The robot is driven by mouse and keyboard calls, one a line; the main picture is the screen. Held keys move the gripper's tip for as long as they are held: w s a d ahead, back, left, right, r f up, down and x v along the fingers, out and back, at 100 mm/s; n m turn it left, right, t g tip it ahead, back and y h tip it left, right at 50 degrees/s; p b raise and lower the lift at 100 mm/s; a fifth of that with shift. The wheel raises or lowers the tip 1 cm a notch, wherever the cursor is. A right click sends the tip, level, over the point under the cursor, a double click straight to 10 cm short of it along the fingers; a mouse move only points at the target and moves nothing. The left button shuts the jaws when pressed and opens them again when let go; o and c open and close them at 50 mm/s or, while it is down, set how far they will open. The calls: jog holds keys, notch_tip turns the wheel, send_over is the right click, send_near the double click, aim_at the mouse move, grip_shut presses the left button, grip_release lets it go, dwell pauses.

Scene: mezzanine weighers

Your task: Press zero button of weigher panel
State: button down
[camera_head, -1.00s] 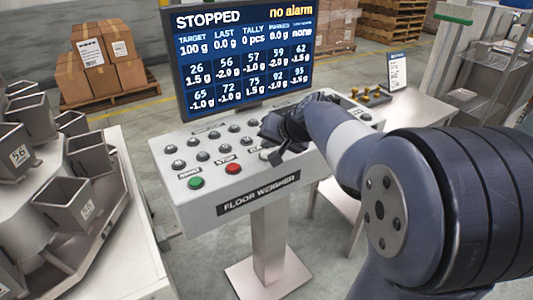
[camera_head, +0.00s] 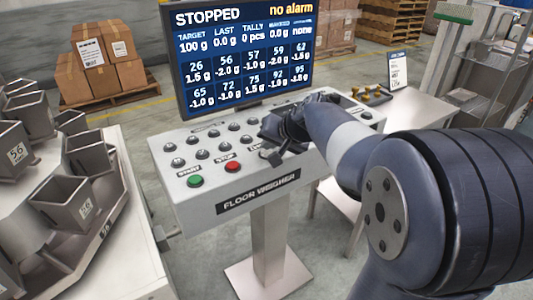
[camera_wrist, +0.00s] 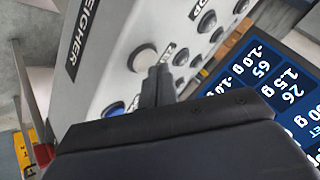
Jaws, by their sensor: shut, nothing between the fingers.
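The weigher panel (camera_head: 190,212) is a light grey sloped box on a pedestal, marked FLOOR WEIGHER. It bears a green START button (camera_head: 194,181), a red STOP button (camera_head: 232,166) and rows of dark knobs. My gripper (camera_head: 270,156) is shut and empty, low over the front row right of STOP. In the wrist view its fingertips (camera_wrist: 158,82) are beside a whitish button (camera_wrist: 143,57) and partly cover it; I cannot tell whether they touch it. A blue button (camera_wrist: 113,110) is close by. The label by the whitish button is mostly hidden, so I cannot read ZERO.
A screen (camera_head: 240,60) reading STOPPED and no alarm stands behind the panel. Metal weigh buckets (camera_head: 68,203) are at left. A side table (camera_head: 425,115) with a small sign is at right. Boxes on a pallet (camera_head: 104,58) stand behind.

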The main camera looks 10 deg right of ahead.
jog(key=shift+f+b, duration=0.45)
dwell(0.6)
jog(key=shift+r, duration=0.1)
jog(key=shift+r+p, duration=0.6)
jog(key=shift+r, duration=0.2)
jog(key=shift+r+p, duration=1.9)
jog(key=shift+r, duration=0.6)
